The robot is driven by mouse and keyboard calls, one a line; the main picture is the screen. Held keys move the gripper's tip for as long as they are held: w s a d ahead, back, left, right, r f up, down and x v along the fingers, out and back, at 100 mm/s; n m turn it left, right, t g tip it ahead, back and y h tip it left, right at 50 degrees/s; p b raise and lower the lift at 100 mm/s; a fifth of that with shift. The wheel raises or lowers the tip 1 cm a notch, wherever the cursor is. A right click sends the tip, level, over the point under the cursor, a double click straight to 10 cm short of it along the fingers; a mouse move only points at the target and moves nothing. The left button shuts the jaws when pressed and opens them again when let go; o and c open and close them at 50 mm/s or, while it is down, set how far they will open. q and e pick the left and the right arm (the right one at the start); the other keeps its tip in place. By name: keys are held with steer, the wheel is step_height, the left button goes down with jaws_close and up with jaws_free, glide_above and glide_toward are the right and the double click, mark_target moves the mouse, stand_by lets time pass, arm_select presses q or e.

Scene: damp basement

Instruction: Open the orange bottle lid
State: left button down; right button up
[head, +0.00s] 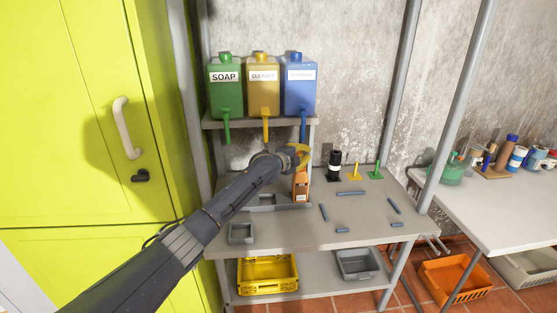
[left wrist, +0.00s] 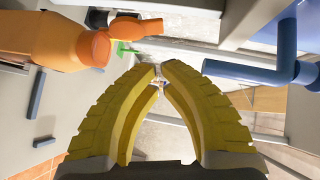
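The orange bottle (head: 300,188) stands on the grey workbench, its top partly hidden by my left gripper (head: 302,155). In the left wrist view the orange bottle (left wrist: 40,32) lies at the upper left, sideways in the picture. Its darker orange round top (left wrist: 97,48) shows, with an orange piece (left wrist: 136,27) sticking out beside it; I cannot tell whether this is the lid standing open. My left gripper (left wrist: 159,72) has yellow curved fingers whose tips come together with nothing seen held. It is beside the bottle's top, apart from it. My right gripper is not in view.
Green SOAP (head: 226,90), yellow (head: 263,92) and blue (head: 299,92) containers stand on a shelf, spouts hanging down. The blue spout (left wrist: 265,72) is close right of my fingers. A black bottle (head: 335,166) and several blue sticks (head: 350,193) are on the bench.

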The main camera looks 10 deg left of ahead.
arm_select(q)
steer(key=shift+v, duration=5)
steer(key=s+f+n+g+y, duration=0.2)
steer(key=s+f+n+y, duration=0.3)
steer(key=s+f, duration=1.85)
steer(key=s+a+f+n+g+y, duration=0.25)
steer(key=s+a, duration=0.35)
steer(key=s, duration=0.5)
steer(key=s+a+f+n+g+y, duration=0.15)
steer(key=s+a+n, duration=0.3)
steer(key=s, duration=0.65)
steer(key=s+a+f+n+g+y, duration=0.1)
steer(key=s+a+n+y, duration=0.15)
steer(key=s+a, duration=0.6)
steer(key=s+d+f+g+h, duration=0.1)
steer(key=s+d+f, duration=0.15)
steer(key=f, duration=0.85)
steer(key=s+d+f+g+h, duration=0.1)
steer(key=d+f, duration=0.2)
steer(key=f, duration=0.7)
steer(key=s+d+f+g+h, duration=0.1)
steer(key=s+d+f, duration=0.15)
steer(key=f, duration=0.85)
steer(key=s+f+n+g+h, duration=0.1)
steer(key=s+f+n+g, duration=0.1)
steer(key=s+f, duration=1.7)
steer(key=shift+s+f+n+g, duration=0.4)
steer(key=shift+s+n, duration=0.15)
steer(key=shift+s, duration=0.25)
